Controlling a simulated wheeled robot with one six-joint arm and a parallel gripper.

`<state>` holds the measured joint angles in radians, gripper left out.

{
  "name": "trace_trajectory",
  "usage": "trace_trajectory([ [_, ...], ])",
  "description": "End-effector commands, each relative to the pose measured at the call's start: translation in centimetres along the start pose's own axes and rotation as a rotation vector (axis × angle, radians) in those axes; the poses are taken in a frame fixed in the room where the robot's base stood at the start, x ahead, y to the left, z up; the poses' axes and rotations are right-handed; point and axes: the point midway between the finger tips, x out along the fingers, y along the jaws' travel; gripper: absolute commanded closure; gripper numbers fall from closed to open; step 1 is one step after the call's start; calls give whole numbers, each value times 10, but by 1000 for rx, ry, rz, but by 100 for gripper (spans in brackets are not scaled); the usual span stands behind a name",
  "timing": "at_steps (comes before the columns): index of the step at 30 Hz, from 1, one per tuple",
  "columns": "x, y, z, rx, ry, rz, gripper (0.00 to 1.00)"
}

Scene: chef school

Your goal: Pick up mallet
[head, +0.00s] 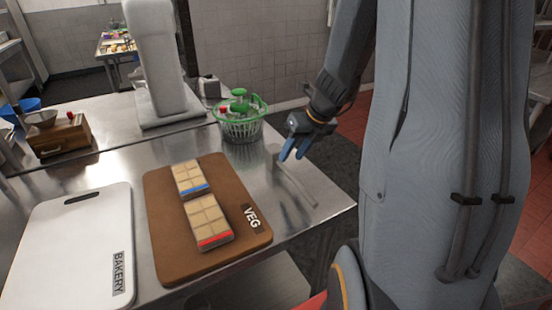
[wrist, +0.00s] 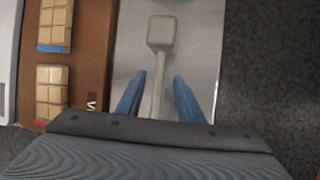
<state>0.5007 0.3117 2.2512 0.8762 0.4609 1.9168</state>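The mallet (head: 296,186) is pale grey and lies on the steel table near its right edge. Its block head is toward the back and its handle points toward the front right. In the wrist view the mallet (wrist: 160,35) lies with its head at the top and its handle running down between my fingers. My gripper (head: 294,150) has blue fingers and hangs over the mallet near its head. In the wrist view my gripper (wrist: 160,82) is open, one finger on each side of the handle. I cannot tell how far the fingertips are above the table.
A brown VEG board (head: 162,225) with two blocky packs lies left of the mallet. A white BAKERY board (head: 70,250) lies farther left. The table's right edge is close to the mallet, with dark floor beyond.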

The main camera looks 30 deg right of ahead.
Motion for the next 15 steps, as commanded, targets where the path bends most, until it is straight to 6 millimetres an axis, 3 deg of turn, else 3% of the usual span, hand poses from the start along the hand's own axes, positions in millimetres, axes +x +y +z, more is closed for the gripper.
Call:
trace_trajectory([
  [15,59,-1,-2,-5,3,1,66],
])
